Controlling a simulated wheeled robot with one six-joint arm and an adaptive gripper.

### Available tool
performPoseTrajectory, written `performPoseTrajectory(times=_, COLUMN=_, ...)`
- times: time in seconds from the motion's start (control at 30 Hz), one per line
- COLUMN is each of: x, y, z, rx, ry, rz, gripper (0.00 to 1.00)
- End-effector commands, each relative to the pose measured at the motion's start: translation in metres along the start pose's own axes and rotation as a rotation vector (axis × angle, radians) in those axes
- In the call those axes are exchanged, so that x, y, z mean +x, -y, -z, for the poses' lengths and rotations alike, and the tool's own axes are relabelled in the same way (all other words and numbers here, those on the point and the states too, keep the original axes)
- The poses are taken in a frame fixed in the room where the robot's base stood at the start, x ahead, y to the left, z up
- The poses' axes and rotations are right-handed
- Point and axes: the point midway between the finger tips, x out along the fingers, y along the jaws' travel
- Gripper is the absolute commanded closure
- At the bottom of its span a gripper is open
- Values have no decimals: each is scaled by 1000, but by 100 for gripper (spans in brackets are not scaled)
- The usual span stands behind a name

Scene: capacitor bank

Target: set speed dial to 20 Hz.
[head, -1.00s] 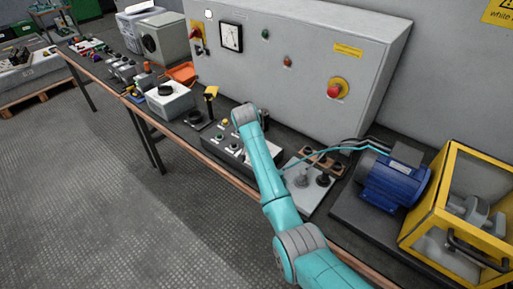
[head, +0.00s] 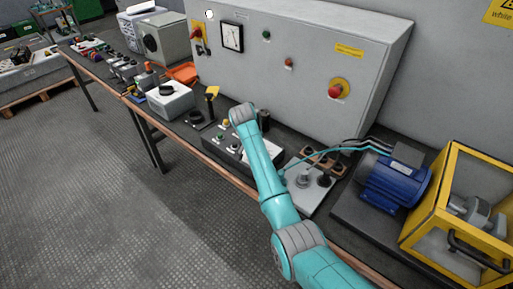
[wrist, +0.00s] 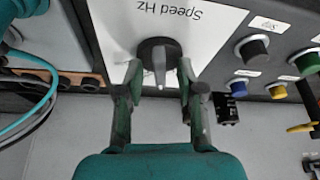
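The speed dial (wrist: 158,62) is a dark round knob with a grey pointer bar. It sits on a white plate (wrist: 105,28) marked "Speed Hz", upside down in the wrist view. The bar points toward the bottom of that view, toward my gripper. My gripper (wrist: 160,76) has its fingers apart, one on each side of the dial. The fingertips are close to the knob's edges; I cannot tell whether they touch it. No scale numbers are readable. In the head view my arm (head: 258,160) reaches over the bench, and the dial and fingers cannot be made out.
Black, blue, green and yellow buttons (wrist: 252,46) lie right of the dial in the wrist view. A grey cabinet (head: 300,70) stands behind the bench. A blue motor (head: 393,182) and a yellow guard frame (head: 445,175) stand at the right. Cables (head: 345,147) run beside my arm.

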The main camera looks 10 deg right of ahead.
Motion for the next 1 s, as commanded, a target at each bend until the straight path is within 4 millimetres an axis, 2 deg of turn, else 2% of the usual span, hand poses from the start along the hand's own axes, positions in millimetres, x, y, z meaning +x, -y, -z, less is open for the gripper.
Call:
performPoseTrajectory(times=0.2, x=-1, y=0, z=0, rx=0, ry=0, rz=0, gripper=62)
performPoseTrajectory(times=0.33, x=-11, y=1, z=0, rx=0, ry=-2, rz=2, gripper=62)
performPoseTrajectory(times=0.8, x=-96, y=1, z=0, rx=0, ry=-2, rz=3, gripper=62)
performPoseTrajectory(times=1.0, x=-116, y=0, z=0, rx=-1, ry=-1, rz=1, gripper=62)
